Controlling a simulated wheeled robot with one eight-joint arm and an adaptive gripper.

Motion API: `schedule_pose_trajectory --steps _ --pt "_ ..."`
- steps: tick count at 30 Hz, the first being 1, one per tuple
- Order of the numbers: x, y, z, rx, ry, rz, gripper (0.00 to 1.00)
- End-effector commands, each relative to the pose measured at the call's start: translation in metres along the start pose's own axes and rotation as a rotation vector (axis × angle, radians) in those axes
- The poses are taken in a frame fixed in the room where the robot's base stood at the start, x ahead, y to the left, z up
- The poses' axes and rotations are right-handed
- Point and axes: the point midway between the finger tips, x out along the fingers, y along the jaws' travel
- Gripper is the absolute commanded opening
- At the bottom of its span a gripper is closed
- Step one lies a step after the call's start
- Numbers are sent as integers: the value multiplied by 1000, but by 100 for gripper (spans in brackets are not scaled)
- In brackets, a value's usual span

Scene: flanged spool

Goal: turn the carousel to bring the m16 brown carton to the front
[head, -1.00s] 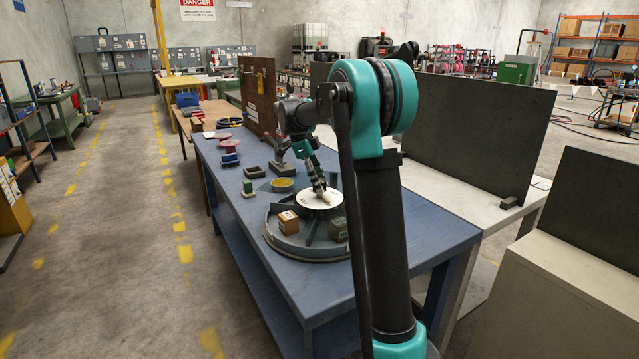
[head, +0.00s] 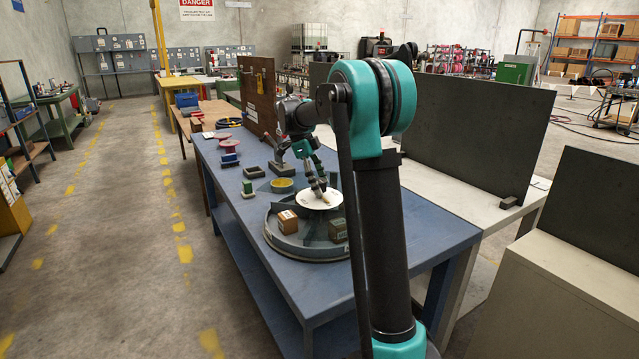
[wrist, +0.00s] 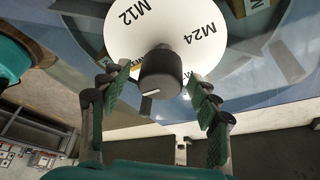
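The carousel is a round grey tray (head: 284,241) with dividers on the blue table. A white disc (head: 311,201) sits at its middle; in the wrist view the disc (wrist: 120,35) reads M12 and M24. A dark knob (wrist: 160,74) stands on the disc. My gripper (wrist: 157,112) is open, its fingers apart on either side of the knob, with gaps showing. In the head view my gripper (head: 320,191) is over the disc. A brown carton (head: 288,222) and a darker carton (head: 338,229) sit in the tray's near compartments. I cannot read which is M16.
A yellow round dish (head: 282,185), a green and white block (head: 248,189) and a dark grey holder (head: 253,172) stand beyond the tray. A brown board (head: 258,92) stands farther back.

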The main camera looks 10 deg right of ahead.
Motion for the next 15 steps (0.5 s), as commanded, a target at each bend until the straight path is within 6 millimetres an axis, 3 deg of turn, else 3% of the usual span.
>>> schedule_pose_trajectory --steps 8,15 --pt "-5 0 0 0 0 0 62" --pt "-42 0 0 -1 1 -1 62"
